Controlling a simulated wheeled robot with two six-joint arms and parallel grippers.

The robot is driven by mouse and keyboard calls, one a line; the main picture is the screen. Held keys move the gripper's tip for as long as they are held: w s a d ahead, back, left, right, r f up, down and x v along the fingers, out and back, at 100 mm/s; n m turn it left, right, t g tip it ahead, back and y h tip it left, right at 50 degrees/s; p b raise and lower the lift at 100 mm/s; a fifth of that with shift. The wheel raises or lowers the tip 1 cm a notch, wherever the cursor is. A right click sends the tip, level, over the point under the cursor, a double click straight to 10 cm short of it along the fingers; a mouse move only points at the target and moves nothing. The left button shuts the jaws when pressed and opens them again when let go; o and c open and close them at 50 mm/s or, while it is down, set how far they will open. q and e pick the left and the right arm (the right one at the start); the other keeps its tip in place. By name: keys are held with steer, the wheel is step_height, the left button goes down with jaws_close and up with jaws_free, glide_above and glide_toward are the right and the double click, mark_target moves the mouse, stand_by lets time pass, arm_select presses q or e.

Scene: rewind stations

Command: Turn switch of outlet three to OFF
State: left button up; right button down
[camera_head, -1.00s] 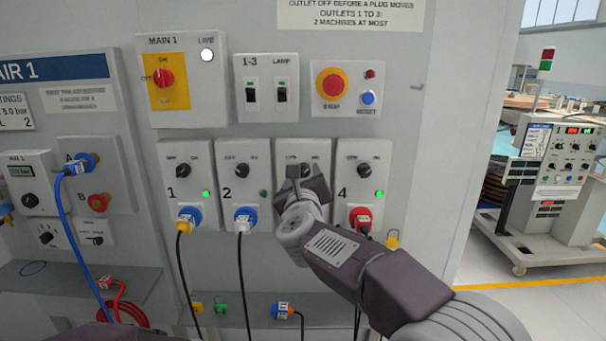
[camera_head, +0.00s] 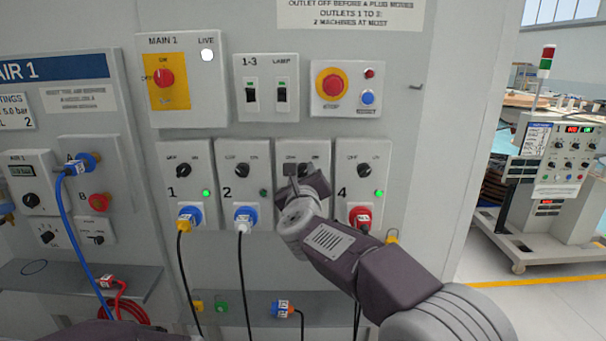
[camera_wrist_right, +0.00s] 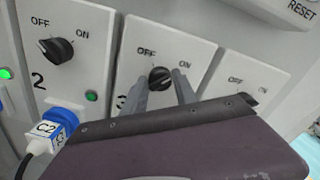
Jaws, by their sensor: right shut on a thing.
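The outlet three panel (camera_head: 318,150) is a light grey box between outlets 2 and 4. My right gripper (camera_head: 298,180) is in front of it and hides its number, lamp and socket in the head view. In the right wrist view, the outlet three switch (camera_wrist_right: 160,77) is a black round knob below OFF and ON labels. The fingers of my right gripper (camera_wrist_right: 162,84) stand on either side of the knob and are shut on it. I cannot tell surely which way its pointer faces. My left gripper is not in view.
The outlet two switch (camera_head: 242,171) is at the left and the outlet four switch (camera_head: 364,171) at the right, both close by. Plugs with hanging cables sit below, including a red plug (camera_head: 360,218) at outlet 4. The stop button (camera_head: 332,85) is above.

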steer(key=n+p, duration=0.1)
steer(key=n, duration=0.3)
steer(key=n+p, duration=0.2)
steer(key=n, duration=0.2)
steer(key=shift+n+p, duration=0.3)
steer(key=shift+n, duration=0.1)
steer(key=n+p, duration=0.2)
steer(key=n, duration=0.2)
steer(key=shift+a+f+n+p, duration=0.15)
steer(key=shift+n+p, duration=1.05)
steer(key=shift+n, duration=1)
steer(key=c, duration=1)
jaws_free()
